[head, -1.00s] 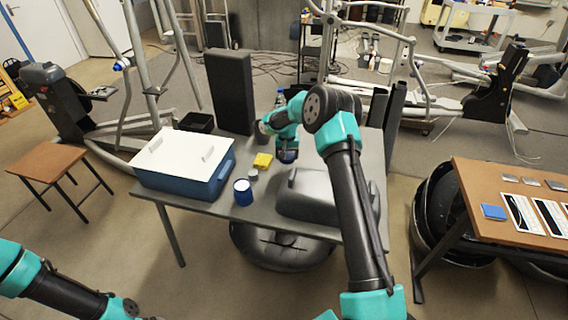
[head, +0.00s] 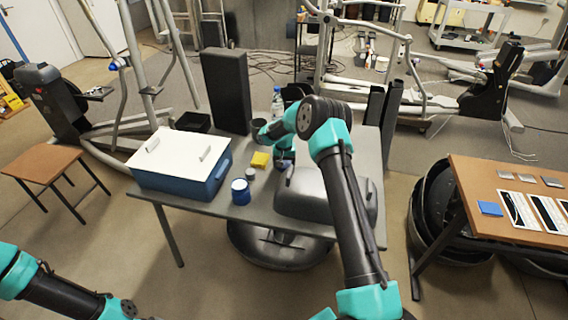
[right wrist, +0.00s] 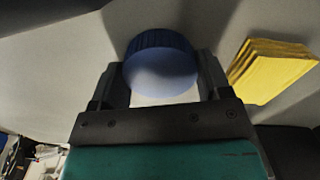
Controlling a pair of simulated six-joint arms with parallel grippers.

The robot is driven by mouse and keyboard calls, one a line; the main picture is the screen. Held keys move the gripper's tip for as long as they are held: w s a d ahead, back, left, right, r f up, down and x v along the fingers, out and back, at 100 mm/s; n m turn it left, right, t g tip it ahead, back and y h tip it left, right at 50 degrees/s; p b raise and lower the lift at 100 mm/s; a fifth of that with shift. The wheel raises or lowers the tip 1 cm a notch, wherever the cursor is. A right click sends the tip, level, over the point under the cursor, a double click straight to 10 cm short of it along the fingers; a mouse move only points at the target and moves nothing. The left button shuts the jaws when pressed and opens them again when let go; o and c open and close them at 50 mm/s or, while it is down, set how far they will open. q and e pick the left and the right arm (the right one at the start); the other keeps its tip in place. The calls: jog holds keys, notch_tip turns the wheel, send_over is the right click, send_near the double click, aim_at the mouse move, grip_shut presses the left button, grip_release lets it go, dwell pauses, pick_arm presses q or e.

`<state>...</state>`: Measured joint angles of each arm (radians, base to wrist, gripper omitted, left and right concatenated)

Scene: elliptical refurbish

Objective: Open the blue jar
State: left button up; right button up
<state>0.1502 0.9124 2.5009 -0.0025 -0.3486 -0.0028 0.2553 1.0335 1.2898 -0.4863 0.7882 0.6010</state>
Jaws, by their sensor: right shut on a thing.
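The blue jar (head: 240,192) stands upright near the front edge of the grey table, with a pale top. My right gripper (head: 283,163) is behind and to the right of it, low over the table beside the yellow cloth. In the right wrist view its fingers (right wrist: 162,78) are shut on a round blue ribbed lid (right wrist: 160,62). The lid is apart from the jar. Whether it touches the table is unclear. My left arm shows at the lower left, with its gripper out of the picture.
A yellow folded cloth (head: 260,159) and a small grey item (head: 250,174) lie near the jar. A blue box with a white lid (head: 178,155) stands on the left. A grey rounded cover (head: 318,197) fills the right front. A bottle (head: 277,100) stands behind.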

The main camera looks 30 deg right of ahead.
jog(key=o, duration=1)
jog(key=shift+f, duration=0.1)
notch_tip(320, 180, up, 12)
dwell(0.8)
